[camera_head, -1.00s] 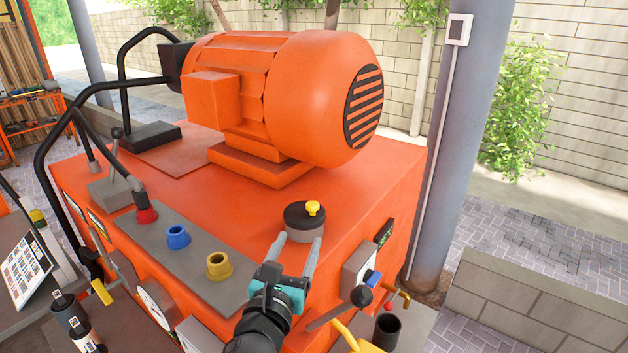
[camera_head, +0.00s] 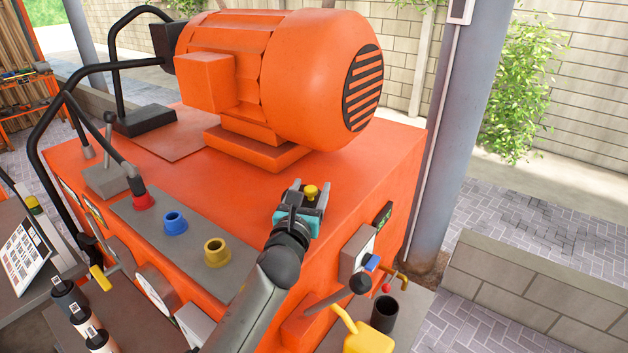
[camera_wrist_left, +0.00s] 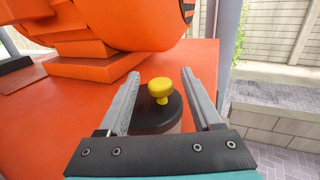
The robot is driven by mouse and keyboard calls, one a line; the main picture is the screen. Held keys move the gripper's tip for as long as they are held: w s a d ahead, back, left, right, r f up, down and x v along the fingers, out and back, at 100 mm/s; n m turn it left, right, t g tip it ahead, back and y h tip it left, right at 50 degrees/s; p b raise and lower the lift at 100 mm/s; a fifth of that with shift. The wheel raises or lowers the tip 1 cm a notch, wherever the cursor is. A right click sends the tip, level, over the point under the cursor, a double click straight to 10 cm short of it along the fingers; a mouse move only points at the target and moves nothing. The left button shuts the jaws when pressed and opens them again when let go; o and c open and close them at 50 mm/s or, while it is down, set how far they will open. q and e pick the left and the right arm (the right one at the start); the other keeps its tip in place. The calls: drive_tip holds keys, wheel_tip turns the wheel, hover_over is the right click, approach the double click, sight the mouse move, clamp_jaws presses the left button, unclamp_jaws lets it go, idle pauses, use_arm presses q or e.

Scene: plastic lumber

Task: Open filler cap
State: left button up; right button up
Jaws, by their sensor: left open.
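The filler cap is a dark round cap (camera_wrist_left: 158,113) with a yellow knob (camera_wrist_left: 160,89) on top. It sits on the orange machine top (camera_head: 365,150), in front of the motor. My left gripper (camera_wrist_left: 162,88) is open, with its two grey fingers on either side of the cap in the left wrist view. I cannot tell whether the fingers touch it. In the head view the yellow knob (camera_head: 310,191) shows just beyond the teal gripper body, which hides most of the cap. My right gripper is not in view.
A large orange motor (camera_head: 275,75) stands behind the cap. A grey panel with blue (camera_head: 175,222) and yellow (camera_head: 216,250) fittings lies to the left. A control box (camera_head: 356,250) with a lever and a yellow jug (camera_head: 365,335) are at the front right.

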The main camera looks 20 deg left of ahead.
use_arm(q)
drive_tip(key=shift+w, duration=1.85)
drive_tip(key=shift+c, duration=0.2)
clamp_jaws()
